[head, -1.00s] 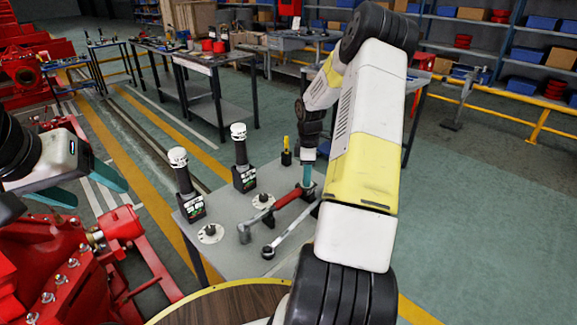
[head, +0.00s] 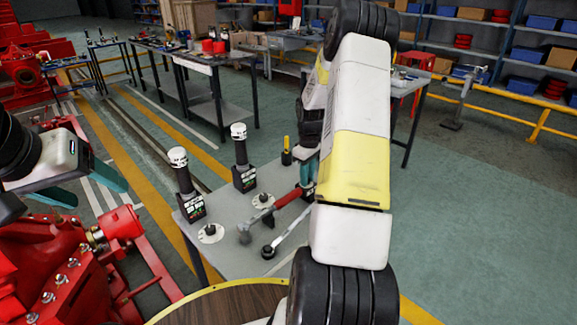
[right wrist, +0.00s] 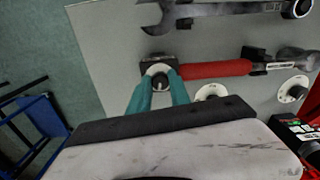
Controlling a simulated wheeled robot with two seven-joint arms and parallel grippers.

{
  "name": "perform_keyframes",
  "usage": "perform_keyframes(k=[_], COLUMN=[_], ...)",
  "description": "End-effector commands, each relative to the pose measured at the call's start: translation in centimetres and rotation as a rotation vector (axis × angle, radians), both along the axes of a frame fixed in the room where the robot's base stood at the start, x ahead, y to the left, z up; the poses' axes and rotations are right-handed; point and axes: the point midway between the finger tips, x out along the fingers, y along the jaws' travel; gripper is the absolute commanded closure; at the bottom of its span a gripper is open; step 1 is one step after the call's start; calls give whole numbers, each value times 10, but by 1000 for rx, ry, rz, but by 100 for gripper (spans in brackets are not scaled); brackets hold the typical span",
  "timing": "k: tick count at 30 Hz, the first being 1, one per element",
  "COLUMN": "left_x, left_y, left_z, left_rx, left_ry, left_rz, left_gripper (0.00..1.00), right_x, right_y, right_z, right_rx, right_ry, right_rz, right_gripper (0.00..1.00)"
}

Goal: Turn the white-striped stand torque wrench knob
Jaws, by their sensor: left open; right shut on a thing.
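My right gripper (right wrist: 160,76) is shut, its teal fingers on both sides of a dark round knob (right wrist: 161,83) with a pale ring, above a black block on the grey table. In the head view my right gripper (head: 304,170) is partly hidden by my own arm, and the white stripes of the held knob cannot be made out. Two other upright black torque wrenches with white-banded tops, a nearer one (head: 187,186) and a farther one (head: 241,158), stand to the left. My left gripper (head: 101,194) is open and empty at the far left, away from the table.
White discs (head: 211,233) and a yellow-handled tool (head: 286,150) share the grey table (head: 235,255). Red machinery (head: 60,265) fills the lower left.

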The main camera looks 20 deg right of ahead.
Motion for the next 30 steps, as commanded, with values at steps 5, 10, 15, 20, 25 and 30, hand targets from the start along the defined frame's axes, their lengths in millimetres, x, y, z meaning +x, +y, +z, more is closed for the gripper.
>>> perform_keyframes(k=[5,10,15,20,25,30], left_x=[0,0,0,0,0,0], left_y=[0,0,0,0,0,0], left_z=[0,0,0,0,0,0], left_rx=[0,0,0,0,0,0], left_ry=[0,0,0,0,0,0], left_rz=[0,0,0,0,0,0], left_gripper=[32,32,32,32,32,32], right_x=[0,1,1,0,0,0], right_y=[0,0,0,0,0,0], right_z=[1,1,1,1,0,2], right_rx=[0,0,0,0,0,0], right_ry=[-1,-1,-1,-1,-1,-1], right_rz=[-29,-34,-33,-33,-32,-32], right_gripper=[100,100,100,55,55,55])
